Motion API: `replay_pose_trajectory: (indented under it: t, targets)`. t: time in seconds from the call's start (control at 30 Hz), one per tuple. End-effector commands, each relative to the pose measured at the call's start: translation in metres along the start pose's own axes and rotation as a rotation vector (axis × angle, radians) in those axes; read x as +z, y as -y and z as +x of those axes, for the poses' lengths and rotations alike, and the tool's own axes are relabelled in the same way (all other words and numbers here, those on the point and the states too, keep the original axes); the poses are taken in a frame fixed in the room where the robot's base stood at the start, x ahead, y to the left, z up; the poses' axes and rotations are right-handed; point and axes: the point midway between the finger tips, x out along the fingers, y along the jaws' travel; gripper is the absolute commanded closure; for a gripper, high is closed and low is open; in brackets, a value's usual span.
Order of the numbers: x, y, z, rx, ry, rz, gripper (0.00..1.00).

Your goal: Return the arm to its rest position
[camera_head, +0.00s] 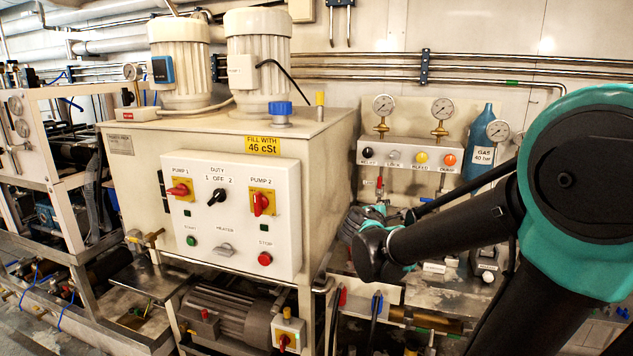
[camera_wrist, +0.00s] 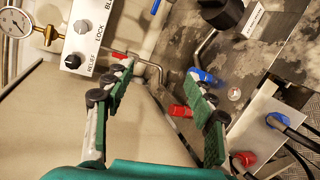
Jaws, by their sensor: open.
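My arm (camera_head: 450,230) reaches in from the right of the head view, its black and teal links bent at the elbow. My gripper shows only in part in the head view, behind the wrist, beside the right side of the cream tank cabinet (camera_head: 325,165). In the wrist view my gripper (camera_wrist: 160,78) is open, its two green-padded fingers spread wide with nothing between them. Beyond the fingertips are a bent metal pipe (camera_wrist: 150,66) and the edge of the valve panel (camera_wrist: 80,45).
The cabinet carries a switch panel (camera_head: 232,215) and two motors (camera_head: 258,60). Behind my arm are a gauge panel (camera_head: 410,152) and a blue gas bottle (camera_head: 483,145). Red and blue fittings (camera_wrist: 181,111) lie near the right finger. A framed rig (camera_head: 60,170) stands at left.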

Motion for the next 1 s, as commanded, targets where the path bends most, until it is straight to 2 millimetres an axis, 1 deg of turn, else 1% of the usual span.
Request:
replay_pose_trajectory:
  t: [0.03, 0.07, 0.13, 0.17, 0.2, 0.23, 0.27, 0.3, 0.37, 0.4, 0.5, 0.6, 0.7, 0.8, 1.0]
  targets:
    - [0.011, 0.02, -0.001, -0.054, 0.009, 0.074, 0.44]
    - [0.017, 0.033, -0.001, -0.091, 0.014, 0.128, 0.44]
    - [0.031, 0.069, -0.006, -0.193, 0.03, 0.274, 0.44]
    - [0.037, 0.086, -0.009, -0.243, 0.04, 0.346, 0.44]
    - [0.043, 0.11, -0.015, -0.311, 0.053, 0.446, 0.44]
    - [0.046, 0.128, -0.021, -0.364, 0.064, 0.52, 0.44]
    - [0.049, 0.145, -0.027, -0.415, 0.076, 0.595, 0.44]
    - [0.051, 0.167, -0.036, -0.483, 0.092, 0.692, 0.44]
    - [0.051, 0.197, -0.051, -0.584, 0.117, 0.834, 0.44]
    - [0.049, 0.215, -0.062, -0.648, 0.134, 0.921, 0.44]
    - [0.042, 0.249, -0.088, -0.788, 0.172, 1.109, 0.44]
    - [0.033, 0.27, -0.109, -0.891, 0.2, 1.241, 0.44]
    - [0.027, 0.28, -0.121, -0.951, 0.215, 1.315, 0.44]
    - [0.024, 0.283, -0.126, -0.977, 0.221, 1.344, 0.44]
    - [0.024, 0.283, -0.126, -0.98, 0.221, 1.346, 0.44]
